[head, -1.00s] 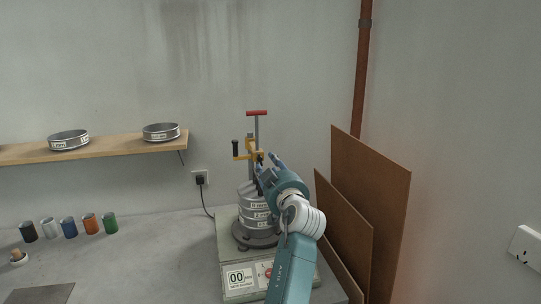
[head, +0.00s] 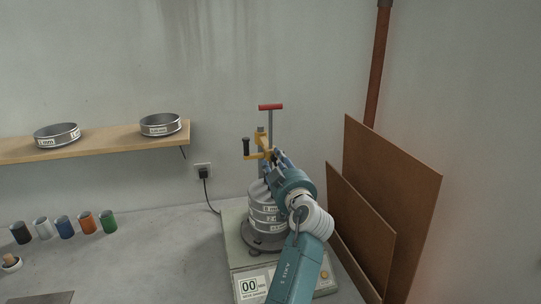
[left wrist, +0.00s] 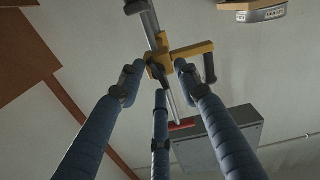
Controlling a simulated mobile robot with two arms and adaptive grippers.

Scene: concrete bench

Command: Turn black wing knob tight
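The sieve shaker (head: 249,238) stands on the bench with a stack of sieves (head: 264,208) on it. Above the stack is an upright rod with a red T-handle (head: 270,107) and a yellow clamp (head: 259,151), also in the left wrist view (left wrist: 185,52). A black crank grip (head: 246,147) sits at the clamp's left. A small dark part (left wrist: 153,71) at the clamp may be the black wing knob; I cannot tell. My left gripper (head: 277,160) is beside the clamp; in the left wrist view its fingers (left wrist: 158,84) are spread and hold nothing visible. My right gripper is out of view.
Brown boards (head: 385,200) lean on the wall close to the right of my left arm. A shelf (head: 100,145) with two sieves is on the back wall at left. Several coloured cups (head: 65,227) stand on the bench at left. The bench between is clear.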

